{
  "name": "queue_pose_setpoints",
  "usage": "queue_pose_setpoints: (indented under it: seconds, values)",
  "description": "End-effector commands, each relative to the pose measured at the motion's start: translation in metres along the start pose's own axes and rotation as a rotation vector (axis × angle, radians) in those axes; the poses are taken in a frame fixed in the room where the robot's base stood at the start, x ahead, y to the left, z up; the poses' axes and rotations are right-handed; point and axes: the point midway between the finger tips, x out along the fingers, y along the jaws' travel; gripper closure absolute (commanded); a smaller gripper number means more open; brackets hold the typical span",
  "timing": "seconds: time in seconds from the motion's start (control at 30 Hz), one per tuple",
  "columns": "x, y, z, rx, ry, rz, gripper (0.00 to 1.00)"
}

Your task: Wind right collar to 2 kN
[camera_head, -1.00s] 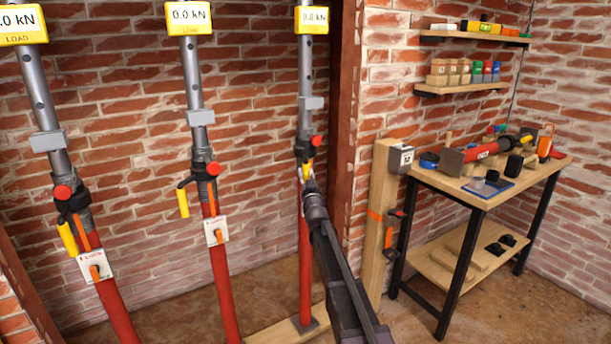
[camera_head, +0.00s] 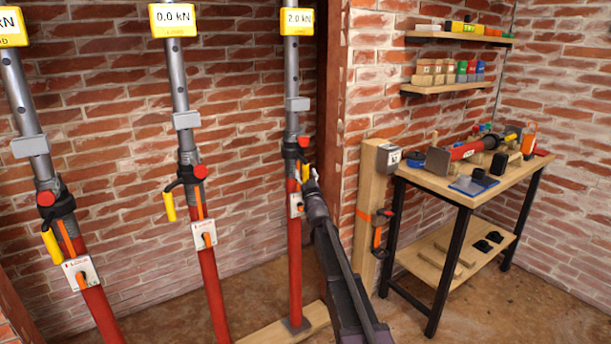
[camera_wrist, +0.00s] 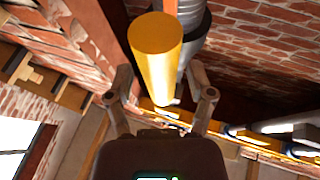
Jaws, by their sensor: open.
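The right prop (camera_head: 294,255) has a grey upper tube, a red lower tube and a black collar (camera_head: 292,152) with a red knob. Its yellow gauge (camera_head: 297,21) reads 2.0 kN. The collar's yellow handle (camera_head: 305,172) is partly hidden by my gripper (camera_head: 309,184). In the wrist view, the yellow handle (camera_wrist: 158,55) stands between the spread fingers of my gripper (camera_wrist: 160,75). The fingers look open, and I cannot tell whether either touches the handle. A white tag with an orange lever (camera_head: 296,205) sits below the collar.
The middle gauge (camera_head: 172,20) reads 0.0 kN; the left gauge (camera_head: 11,27) is cut off. A wooden post (camera_head: 374,215) and a workbench (camera_head: 440,186) with tools stand to the right. Two shelves (camera_head: 458,39) hang above the bench.

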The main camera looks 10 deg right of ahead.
Motion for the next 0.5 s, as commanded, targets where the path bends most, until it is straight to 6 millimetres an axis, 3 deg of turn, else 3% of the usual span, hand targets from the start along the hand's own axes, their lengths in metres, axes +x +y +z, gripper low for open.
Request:
queue_pose_setpoints:
  seconds: [0.27,0.5]
  values:
    - [-0.001,-0.002,0.0,0.0,0.0,-0.001,0.3]
    - [-0.002,-0.016,-0.001,0.0,0.0,-0.001,0.3]
